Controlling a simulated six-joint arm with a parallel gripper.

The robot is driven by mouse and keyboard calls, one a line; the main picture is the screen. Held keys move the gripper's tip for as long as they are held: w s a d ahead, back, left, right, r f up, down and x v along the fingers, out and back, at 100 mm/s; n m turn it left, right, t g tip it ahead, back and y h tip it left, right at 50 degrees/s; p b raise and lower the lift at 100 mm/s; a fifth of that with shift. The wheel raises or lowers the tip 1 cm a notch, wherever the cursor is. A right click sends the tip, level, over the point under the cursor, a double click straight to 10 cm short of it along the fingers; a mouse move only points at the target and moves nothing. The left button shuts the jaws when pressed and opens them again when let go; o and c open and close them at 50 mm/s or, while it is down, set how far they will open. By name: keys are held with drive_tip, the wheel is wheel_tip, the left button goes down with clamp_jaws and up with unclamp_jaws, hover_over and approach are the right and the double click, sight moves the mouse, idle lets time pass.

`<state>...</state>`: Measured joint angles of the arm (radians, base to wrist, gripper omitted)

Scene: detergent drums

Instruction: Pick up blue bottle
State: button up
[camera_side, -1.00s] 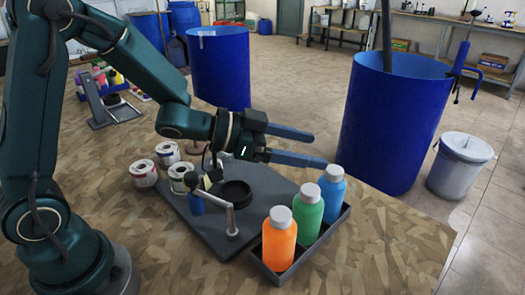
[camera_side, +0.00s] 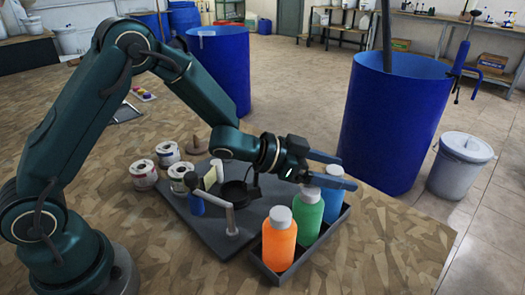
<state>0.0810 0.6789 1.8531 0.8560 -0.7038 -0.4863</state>
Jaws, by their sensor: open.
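The blue bottle (camera_side: 333,202) stands upright in a dark tray (camera_side: 338,224), at the far right end of a row. A green bottle (camera_side: 308,220) and an orange bottle (camera_side: 279,245), both with grey caps, stand beside it in the same tray. The fingers appear on either side of the cap, and the near finger hides part of the bottle's upper body. I cannot tell whether they touch it.
A dark plate (camera_side: 215,232) with a small lever stand (camera_side: 231,218) lies left of the tray. Several white label rolls (camera_side: 143,174) stand at its left edge. A large blue drum (camera_side: 385,130) and a grey bin (camera_side: 460,165) stand beyond the table.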

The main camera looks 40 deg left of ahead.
clamp_jaws()
idle(1.4)
